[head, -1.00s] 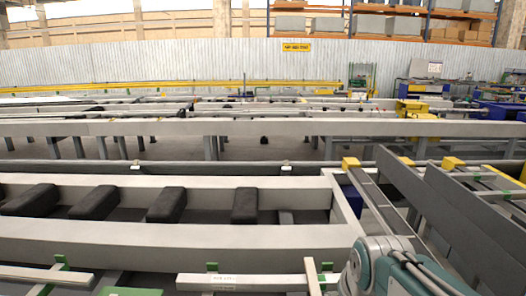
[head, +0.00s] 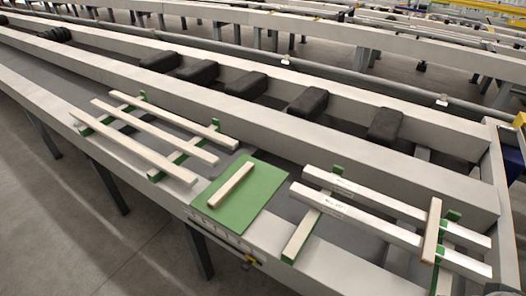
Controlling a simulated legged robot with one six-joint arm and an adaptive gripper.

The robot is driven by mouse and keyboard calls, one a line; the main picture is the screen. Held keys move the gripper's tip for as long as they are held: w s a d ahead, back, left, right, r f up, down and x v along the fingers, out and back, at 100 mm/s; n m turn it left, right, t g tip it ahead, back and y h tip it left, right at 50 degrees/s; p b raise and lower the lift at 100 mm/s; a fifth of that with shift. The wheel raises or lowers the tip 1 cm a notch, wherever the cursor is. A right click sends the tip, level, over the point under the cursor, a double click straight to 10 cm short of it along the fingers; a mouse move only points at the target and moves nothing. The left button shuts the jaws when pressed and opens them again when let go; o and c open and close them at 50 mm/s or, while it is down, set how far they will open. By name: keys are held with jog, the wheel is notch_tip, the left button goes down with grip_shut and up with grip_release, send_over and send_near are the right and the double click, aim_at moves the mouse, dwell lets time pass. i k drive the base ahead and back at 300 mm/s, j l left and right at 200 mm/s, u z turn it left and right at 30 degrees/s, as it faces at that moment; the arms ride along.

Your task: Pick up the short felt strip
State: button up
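A short pale strip with a brownish edge (head: 231,185) lies at a slant on a flat green mat (head: 262,190) at the front of the runout table, in the middle of the head view. A second short pale strip with a brown edge (head: 432,230) lies across two long white bars (head: 362,212) at the right. I cannot tell from the picture which of these is felt.
Several long white bars (head: 145,140) lie on green supports (head: 170,165) left of the mat. Dark padded blocks (head: 306,102) sit in the frame behind. A grey rail (head: 330,135) runs between them. The floor at the lower left is clear.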

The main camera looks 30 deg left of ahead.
aim_at(215, 202)
jog(key=k+j+u, duration=0.1)
jog(key=u, duration=0.4)
jog(key=j+u, duration=0.15)
jog(key=u, duration=0.3)
jog(key=k+j+u, duration=0.1)
jog(key=u, duration=0.4)
jog(key=i+j, duration=0.15)
jog(key=j, duration=0.15)
jog(key=i+j+z, duration=0.15)
jog(key=i+j, duration=0.2)
jog(key=j, duration=0.3)
jog(key=i+j+z, duration=0.15)
jog(key=j, duration=0.15)
jog(key=i+j, duration=0.15)
jog(key=j, duration=0.2)
jog(key=l+z, duration=0.05)
